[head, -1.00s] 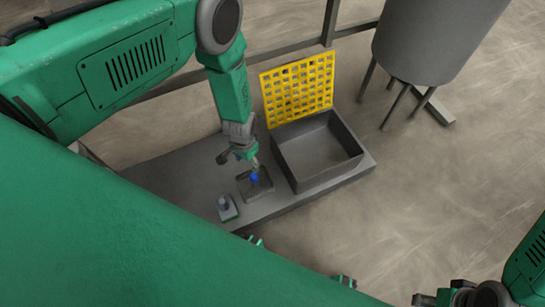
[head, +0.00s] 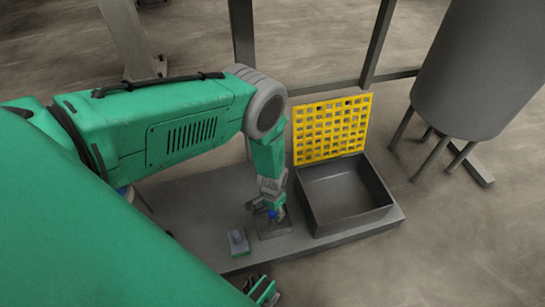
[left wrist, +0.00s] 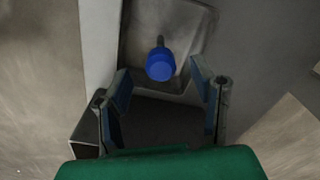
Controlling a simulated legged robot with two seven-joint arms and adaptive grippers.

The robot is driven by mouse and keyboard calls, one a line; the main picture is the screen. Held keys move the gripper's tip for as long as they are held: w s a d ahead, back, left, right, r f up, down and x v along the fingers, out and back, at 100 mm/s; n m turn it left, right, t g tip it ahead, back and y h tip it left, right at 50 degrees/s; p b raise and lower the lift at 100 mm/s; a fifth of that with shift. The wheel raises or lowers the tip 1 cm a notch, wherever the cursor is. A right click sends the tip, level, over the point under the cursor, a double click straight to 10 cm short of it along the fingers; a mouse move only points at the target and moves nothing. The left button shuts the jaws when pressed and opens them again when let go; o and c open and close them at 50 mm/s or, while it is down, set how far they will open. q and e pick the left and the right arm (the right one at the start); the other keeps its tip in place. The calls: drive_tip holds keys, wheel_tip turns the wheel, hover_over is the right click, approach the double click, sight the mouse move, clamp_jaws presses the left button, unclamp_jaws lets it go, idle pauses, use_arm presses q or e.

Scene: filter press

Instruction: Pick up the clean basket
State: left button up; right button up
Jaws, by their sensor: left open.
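A blue knob (left wrist: 160,65) stands on a short dark stem in a shallow square grey holder (left wrist: 190,28). I cannot tell for certain whether this blue-topped piece is the clean basket. In the head view the holder (head: 281,229) sits on the grey platform, left of the open box. My left gripper (head: 271,212) points down over it. In the left wrist view its fingers (left wrist: 165,85) are open, with the blue knob between and just beyond the tips. Nothing is gripped.
An open grey box (head: 384,208) with a raised yellow grid (head: 330,130) stands close right of the left gripper. A small grey and green block (head: 238,242) lies to its left on the platform (head: 195,205). A grey tank (head: 475,75) on legs and frame posts stand behind.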

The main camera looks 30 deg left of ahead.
sight(272, 212)
use_arm(q)
wheel_tip(272, 212, down, 3)
drive_tip(key=shift+a+f+b, duration=0.1)
drive_tip(key=shift+b, duration=0.4)
drive_tip(key=shift+r, duration=0.2)
clamp_jaws()
